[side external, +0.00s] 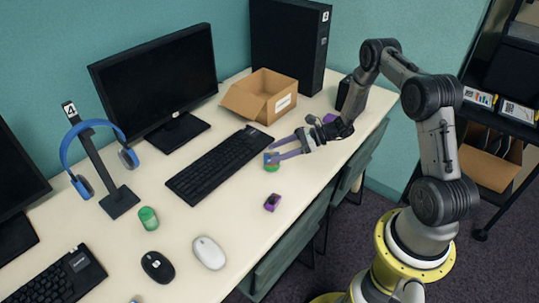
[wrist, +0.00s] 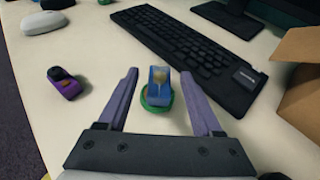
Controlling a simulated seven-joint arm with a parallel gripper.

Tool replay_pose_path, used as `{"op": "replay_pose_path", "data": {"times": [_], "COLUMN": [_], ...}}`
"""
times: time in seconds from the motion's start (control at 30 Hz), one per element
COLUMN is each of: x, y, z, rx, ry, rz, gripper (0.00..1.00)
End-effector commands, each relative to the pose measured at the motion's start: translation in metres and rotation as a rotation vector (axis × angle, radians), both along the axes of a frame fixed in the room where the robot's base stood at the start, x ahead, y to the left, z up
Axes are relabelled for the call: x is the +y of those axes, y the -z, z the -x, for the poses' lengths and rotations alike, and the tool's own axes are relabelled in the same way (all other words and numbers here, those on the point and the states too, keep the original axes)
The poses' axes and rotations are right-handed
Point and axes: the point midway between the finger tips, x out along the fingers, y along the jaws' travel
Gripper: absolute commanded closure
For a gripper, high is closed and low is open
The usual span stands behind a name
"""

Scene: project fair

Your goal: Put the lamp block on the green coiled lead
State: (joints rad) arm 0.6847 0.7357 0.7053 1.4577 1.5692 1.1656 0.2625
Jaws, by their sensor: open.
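The lamp block (wrist: 159,80), a small blue block with a yellowish patch, stands on the green coiled lead (wrist: 150,101) in the wrist view. The lead's green edge shows around the block's foot. In the side view the block (side external: 270,157) is partly covered by my fingers, with the green lead (side external: 272,169) just below it. My gripper (wrist: 158,75) is open, with one purple finger on each side of the block and a visible gap to each. It reaches in low from the right in the side view (side external: 269,154).
A purple block (side external: 272,202) lies near the table's front edge. A keyboard (side external: 219,164) is behind the lead, and an open cardboard box (side external: 262,96) stands farther back. A green cylinder (side external: 148,218), white mouse (side external: 209,252) and black mouse (side external: 157,266) are to the left.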

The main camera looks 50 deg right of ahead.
Motion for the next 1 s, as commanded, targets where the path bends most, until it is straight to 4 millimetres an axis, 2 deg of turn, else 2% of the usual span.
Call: {"op": "replay_pose_path", "data": {"times": [0.1,0.3,0.57,0.67,0.77,0.87,1.0], "x": [-0.019,-0.043,-0.053,-0.041,-0.012,0.026,0.072], "y": [-0.011,-0.025,-0.036,-0.057,-0.093,-0.136,-0.188], "z": [0.017,0.041,0.055,0.055,0.057,0.071,0.105], "rx": [-0.002,-0.001,-0.004,-0.023,-0.06,-0.115,-0.207], "ry": [0.006,0.005,-0.013,-0.092,-0.252,-0.463,-0.754], "rz": [0.0,0.0,0.01,0.067,0.185,0.348,0.591], "gripper": [0.33,0.33,0.33,0.33,0.33,0.33,0.33]}}
